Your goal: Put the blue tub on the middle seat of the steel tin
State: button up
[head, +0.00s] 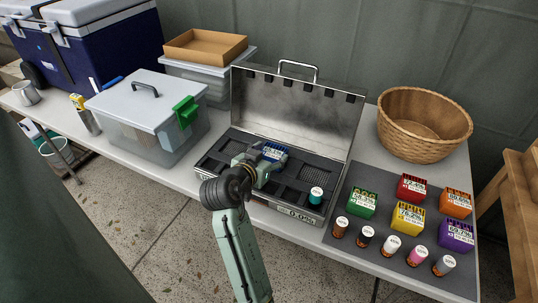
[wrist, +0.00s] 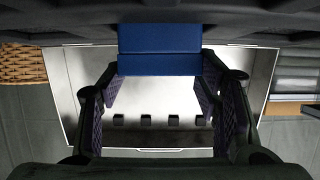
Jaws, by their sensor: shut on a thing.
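The blue tub (head: 273,153) is at my gripper (head: 256,164), over the middle of the open steel tin (head: 294,98). In the wrist view the blue tub (wrist: 159,55) sits between the two fingers of my gripper (wrist: 160,78), which is shut on it. The tin's tray has dark seats side by side. My gripper and the tub cover much of the middle seat, so I cannot tell whether the tub touches its floor. A teal-capped jar (head: 316,195) stands in the right part of the tin.
A dark mat (head: 348,232) at the right holds several coloured boxes and small jars. A wicker basket (head: 424,124) stands behind it. A clear lidded bin (head: 150,115) stands left of the tin. The tin's raised lid stands behind my gripper.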

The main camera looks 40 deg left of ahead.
jog(key=o, duration=1.2)
